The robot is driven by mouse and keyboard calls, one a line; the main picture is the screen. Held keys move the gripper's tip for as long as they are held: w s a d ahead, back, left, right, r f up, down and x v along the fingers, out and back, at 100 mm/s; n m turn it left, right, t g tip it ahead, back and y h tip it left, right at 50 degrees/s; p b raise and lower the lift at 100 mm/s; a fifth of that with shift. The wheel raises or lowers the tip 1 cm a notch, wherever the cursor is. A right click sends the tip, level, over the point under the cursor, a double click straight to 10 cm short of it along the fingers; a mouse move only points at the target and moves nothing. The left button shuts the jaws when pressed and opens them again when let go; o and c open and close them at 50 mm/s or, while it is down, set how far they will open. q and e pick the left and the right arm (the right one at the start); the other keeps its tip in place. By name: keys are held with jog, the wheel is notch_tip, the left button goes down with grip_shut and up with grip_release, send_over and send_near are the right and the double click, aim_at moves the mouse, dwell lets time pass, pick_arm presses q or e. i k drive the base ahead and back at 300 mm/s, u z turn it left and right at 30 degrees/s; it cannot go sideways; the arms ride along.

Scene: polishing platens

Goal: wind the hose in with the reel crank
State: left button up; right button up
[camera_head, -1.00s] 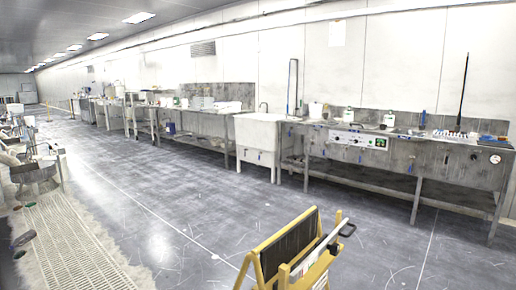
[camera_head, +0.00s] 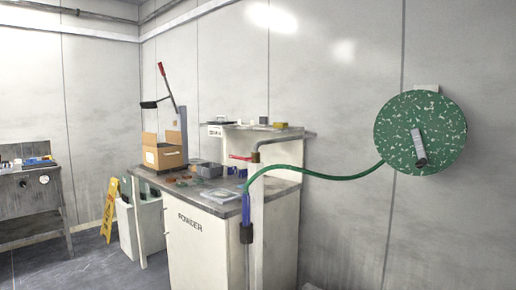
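The hose reel (camera_head: 405,118) is a round green speckled disc mounted on the wall at the right of the head view. Its crank (camera_head: 417,141) is a light grey arm with a dark knob (camera_head: 421,163) at its lower end, sitting near the middle of the disc. The green hose (camera_head: 335,177) leaves the reel's lower left, sags slightly, and runs left to a grey post. There it bends down to a dark fitting with a blue part (camera_head: 246,206). Neither of my grippers is in view.
A white cabinet marked POWDER (camera_head: 192,250) has a worktop with a cardboard box (camera_head: 164,155), trays and a lever press (camera_head: 167,95). A yellow floor sign (camera_head: 110,208) stands left of it. A metal bench (camera_head: 32,200) is at far left. The wall below the reel looks clear.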

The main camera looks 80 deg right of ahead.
aim_at(422, 160)
jog(key=z, duration=1.65)
jog(key=i, duration=1.85)
jog(key=z, duration=2.45)
jog(key=i, duration=0.8)
jog(key=u, duration=0.6)
